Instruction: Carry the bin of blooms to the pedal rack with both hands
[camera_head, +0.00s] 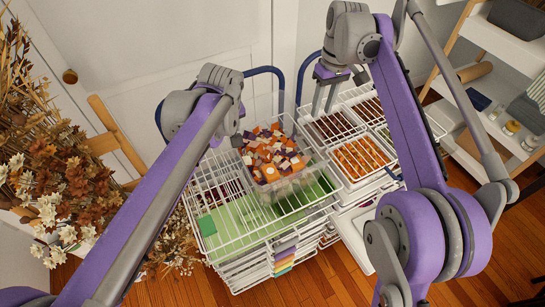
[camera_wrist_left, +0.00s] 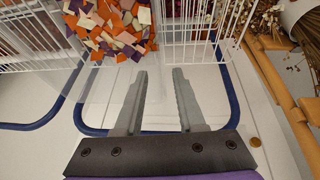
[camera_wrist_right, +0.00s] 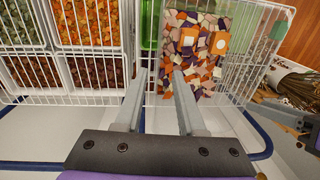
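The bin of blooms (camera_head: 277,165) is a clear bin of orange, white and purple pieces. It stands on the left wire rack (camera_head: 228,243), over green trays. It also shows at the top of the left wrist view (camera_wrist_left: 108,28) and the right wrist view (camera_wrist_right: 205,50). The right wire rack (camera_head: 355,184), with several petal trays, seems to be the pedal rack. My right gripper (camera_head: 323,108) is open and empty, above that rack's back left side. My left gripper (camera_wrist_left: 158,72) is open beside the bin; my arm mostly hides it in the head view.
Dried flowers (camera_head: 50,165) and a wooden chair (camera_head: 115,140) stand at the left. A white shelf (camera_head: 500,45) stands at the right. Blue handles (camera_head: 268,71) rise behind the racks. Bare wooden floor (camera_head: 330,285) lies in front.

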